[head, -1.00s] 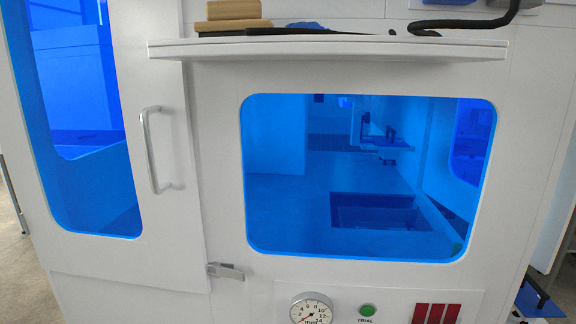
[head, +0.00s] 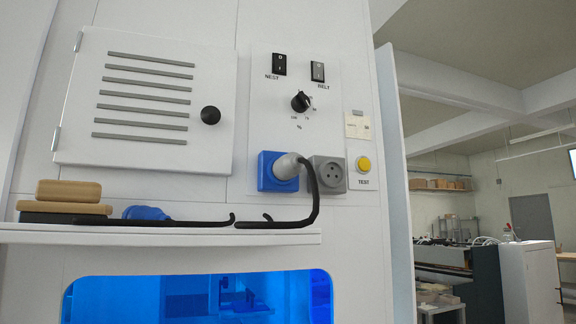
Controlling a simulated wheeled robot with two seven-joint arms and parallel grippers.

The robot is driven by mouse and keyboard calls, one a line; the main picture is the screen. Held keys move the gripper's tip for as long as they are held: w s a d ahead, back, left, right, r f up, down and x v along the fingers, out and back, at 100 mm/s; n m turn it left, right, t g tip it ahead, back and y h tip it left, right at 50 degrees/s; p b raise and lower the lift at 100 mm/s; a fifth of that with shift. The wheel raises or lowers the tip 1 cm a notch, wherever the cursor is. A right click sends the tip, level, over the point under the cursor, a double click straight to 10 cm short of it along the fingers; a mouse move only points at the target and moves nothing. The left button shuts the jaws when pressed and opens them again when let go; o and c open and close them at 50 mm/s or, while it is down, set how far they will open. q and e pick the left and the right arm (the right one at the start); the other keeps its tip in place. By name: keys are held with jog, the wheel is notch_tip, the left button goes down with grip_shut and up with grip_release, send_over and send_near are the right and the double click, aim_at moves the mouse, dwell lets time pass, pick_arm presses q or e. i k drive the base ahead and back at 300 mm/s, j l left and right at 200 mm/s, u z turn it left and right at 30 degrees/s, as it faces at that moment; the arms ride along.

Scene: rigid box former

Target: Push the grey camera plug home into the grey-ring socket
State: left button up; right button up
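The grey plug (head: 290,167) sits in the blue socket (head: 266,180) on the white panel, not in the grey socket. Its black cable (head: 314,200) curves down to the shelf. How deep it sits I cannot tell. The grey-ring socket (head: 330,174) is just to the right, empty, with its face and holes showing; the cable passes in front of its left edge. A blue plug (head: 146,213) lies on the shelf with a black cable running right. Neither of my grippers is in view.
The white shelf (head: 170,235) also holds stacked tan blocks (head: 68,197) on a dark base. Above the sockets are two black switches (head: 279,64) and a dial (head: 300,101). A yellow TEST button (head: 364,164) is right of the grey socket. A louvred door (head: 148,100) is at left.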

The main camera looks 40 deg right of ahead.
aim_at(286, 167)
jog(key=z, duration=1.4)
